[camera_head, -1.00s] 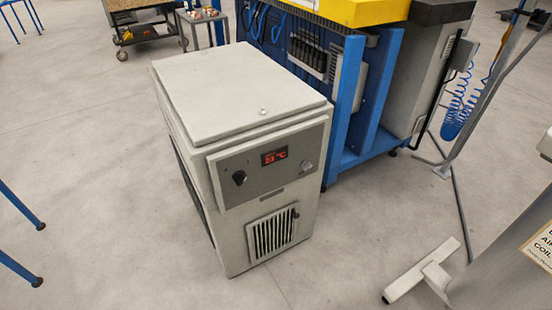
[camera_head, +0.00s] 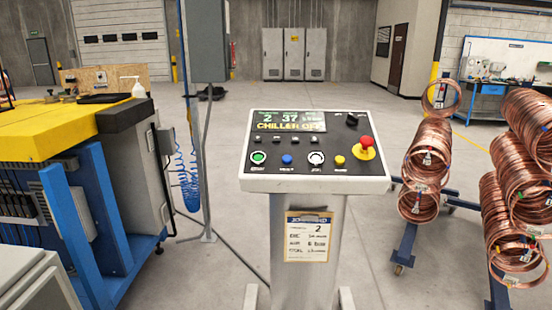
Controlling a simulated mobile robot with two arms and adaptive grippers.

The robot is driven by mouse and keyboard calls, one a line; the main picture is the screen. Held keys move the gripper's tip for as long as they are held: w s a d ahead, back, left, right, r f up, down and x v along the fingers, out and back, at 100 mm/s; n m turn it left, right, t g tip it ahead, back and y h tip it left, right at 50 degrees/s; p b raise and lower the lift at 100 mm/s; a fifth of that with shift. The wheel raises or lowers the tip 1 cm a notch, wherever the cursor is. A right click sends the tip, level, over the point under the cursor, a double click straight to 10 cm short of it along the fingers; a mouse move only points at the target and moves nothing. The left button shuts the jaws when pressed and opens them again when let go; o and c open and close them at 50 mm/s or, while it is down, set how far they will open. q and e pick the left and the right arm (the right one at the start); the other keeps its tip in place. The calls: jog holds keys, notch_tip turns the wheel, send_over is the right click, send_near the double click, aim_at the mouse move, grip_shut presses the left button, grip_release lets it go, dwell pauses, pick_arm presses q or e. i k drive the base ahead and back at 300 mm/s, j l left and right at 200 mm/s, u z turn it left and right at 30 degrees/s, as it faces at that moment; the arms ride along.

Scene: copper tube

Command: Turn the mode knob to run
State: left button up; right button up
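A control console (camera_head: 314,186) with a sloped dark panel stands in the middle of the view. Its display (camera_head: 289,122) shows "2", "37" and yellow text that looks like "CHILLER OFF". A black knob (camera_head: 352,120) sits at the panel's upper right. A round white-ringed control (camera_head: 316,158), a green one (camera_head: 258,157), a blue button (camera_head: 287,159) and a yellow button (camera_head: 340,160) line the front. The labels are too small to read, so I cannot tell which is the mode knob or its setting. Neither gripper is in view.
A red mushroom button on a yellow base (camera_head: 365,146) is at the panel's right. A clipboard (camera_head: 307,237) hangs below. Copper coils (camera_head: 430,150) on blue racks stand to the right. A yellow-topped blue machine (camera_head: 60,130) stands left. A pale cabinet corner (camera_head: 35,280) shows lower left.

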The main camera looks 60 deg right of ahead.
aim_at(353, 121)
jog(key=k+j+z, duration=0.1)
jog(key=z, duration=1.9)
